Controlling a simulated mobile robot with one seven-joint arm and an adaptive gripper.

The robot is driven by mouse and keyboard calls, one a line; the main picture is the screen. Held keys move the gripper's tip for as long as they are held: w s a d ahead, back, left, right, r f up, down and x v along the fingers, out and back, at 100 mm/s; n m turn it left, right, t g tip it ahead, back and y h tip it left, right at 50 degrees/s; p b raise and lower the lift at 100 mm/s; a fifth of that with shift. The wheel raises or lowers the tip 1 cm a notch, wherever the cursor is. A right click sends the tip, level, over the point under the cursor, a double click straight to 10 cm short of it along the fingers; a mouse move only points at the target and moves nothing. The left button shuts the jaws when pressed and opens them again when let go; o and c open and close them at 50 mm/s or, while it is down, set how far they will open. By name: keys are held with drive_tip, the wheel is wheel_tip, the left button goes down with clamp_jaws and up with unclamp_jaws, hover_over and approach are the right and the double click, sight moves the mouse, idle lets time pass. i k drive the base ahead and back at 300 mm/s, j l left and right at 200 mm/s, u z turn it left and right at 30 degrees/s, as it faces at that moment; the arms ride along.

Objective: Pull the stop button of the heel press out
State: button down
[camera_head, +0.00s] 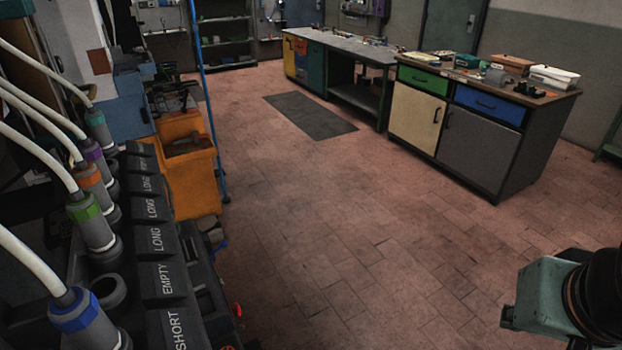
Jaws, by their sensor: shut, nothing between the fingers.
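No heel press can be told for certain in this view. A dark machine or rack (155,240) along the left edge has slanted plates marked SHORT, EMPTY and LONG. A small red knob-like part (238,310) shows low beside this rack, near the bottom of the picture. It is too small to tell whether it is a stop button or whether it is pushed in. My gripper is not in view.
White hoses with coloured collars (88,222) stand along the rack. An orange bin (190,190) and a blue pole (207,100) are behind it. A cabinet bench (470,135) stands at the back right. A teal and black part (545,290) fills the lower right. The middle floor is clear.

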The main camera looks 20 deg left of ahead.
sight(236, 310)
drive_tip(key=i+u, duration=0.2)
drive_tip(key=u, duration=0.25)
drive_tip(key=i+u, duration=0.2)
drive_tip(key=u, duration=0.2)
drive_tip(key=i+u, duration=0.2)
drive_tip(key=u, duration=0.25)
drive_tip(key=i+l+u, duration=0.15)
drive_tip(key=u, duration=0.25)
drive_tip(key=i+l+u, duration=0.1)
drive_tip(key=l+u, duration=0.15)
drive_tip(key=u, duration=0.2)
drive_tip(key=i+l+u, duration=0.3)
drive_tip(key=l+u, duration=0.3)
drive_tip(key=k, duration=0.45)
drive_tip(key=i+j, duration=0.1)
drive_tip(key=k+u, duration=0.1)
drive_tip(key=j+z, duration=0.1)
drive_tip(key=k+j, duration=0.05)
